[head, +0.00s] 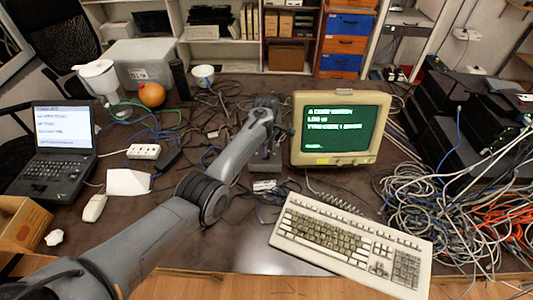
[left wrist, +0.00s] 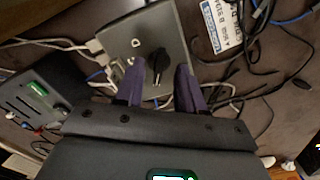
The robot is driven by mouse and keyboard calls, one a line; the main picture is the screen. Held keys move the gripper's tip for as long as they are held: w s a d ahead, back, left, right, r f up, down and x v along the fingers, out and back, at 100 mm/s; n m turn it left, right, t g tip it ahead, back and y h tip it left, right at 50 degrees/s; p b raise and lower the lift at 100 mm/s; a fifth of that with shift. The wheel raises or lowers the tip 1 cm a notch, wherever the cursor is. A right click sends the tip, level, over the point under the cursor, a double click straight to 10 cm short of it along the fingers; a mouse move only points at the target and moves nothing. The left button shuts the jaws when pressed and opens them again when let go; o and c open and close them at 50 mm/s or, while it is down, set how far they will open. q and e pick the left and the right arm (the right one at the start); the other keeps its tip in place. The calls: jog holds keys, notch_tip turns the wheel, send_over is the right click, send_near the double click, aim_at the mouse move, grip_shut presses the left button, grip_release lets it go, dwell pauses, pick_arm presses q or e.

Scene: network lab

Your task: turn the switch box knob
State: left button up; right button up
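The switch box shows in the left wrist view as a grey box (left wrist: 177,30) with a black knob (left wrist: 157,62) on its face. Cables plug into its left side. In the head view the grey switch box (head: 264,163) sits on the table left of the monitor, partly hidden by my left arm; its knob cannot be made out there. My left gripper (left wrist: 161,78) has its two dark fingers apart, with the knob between and slightly beyond the fingertips. I see no clear contact. In the head view my left gripper (head: 266,118) is over the box. My right gripper is not in view.
A green-screen monitor (head: 338,128) stands just right of the box. A beige keyboard (head: 350,243) lies in front. Tangled cables (head: 440,215) cover the right side. A laptop (head: 60,145), white power strip (head: 144,151) and orange ball (head: 151,94) are at left.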

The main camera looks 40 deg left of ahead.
pick_arm(q)
jog(key=shift+f, duration=0.9)
grip_shut()
